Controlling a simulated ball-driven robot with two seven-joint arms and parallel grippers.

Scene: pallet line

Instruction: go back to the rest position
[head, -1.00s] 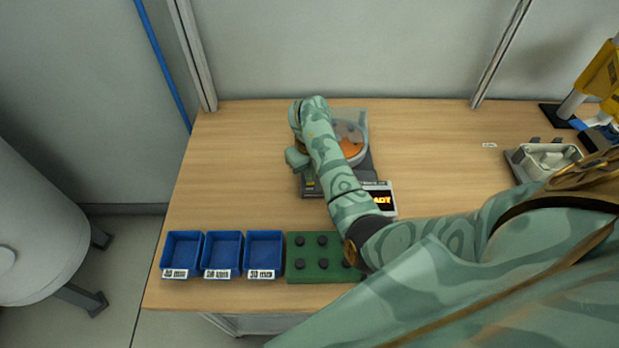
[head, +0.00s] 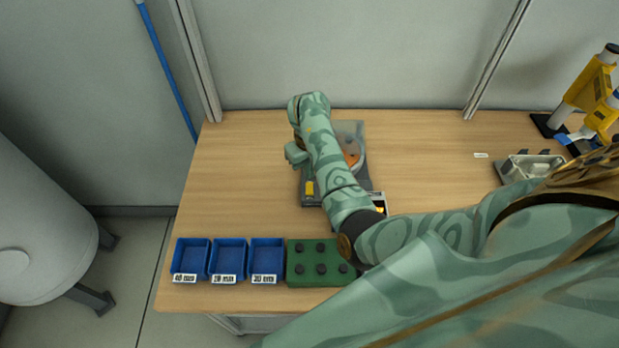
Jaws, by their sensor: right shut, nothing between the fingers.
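My right arm comes in from the right and reaches over the wooden table. Its gripper (head: 296,154) is small in view at the left of the bent forearm, beside the grey machine (head: 310,201) and above the table. The gripper is shut, with nothing seen in it. My left gripper is out of view. My forearm hides much of the machine, including most of its display and part of its round dish with an orange thing (head: 352,158) in it.
Blue bins (head: 230,260) with size labels stand in a row at the front left, beside a green block (head: 300,278) with black knobs. A grey fixture (head: 507,172) and a yellow device (head: 590,85) are at the right. The table's (head: 230,170) left part is clear.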

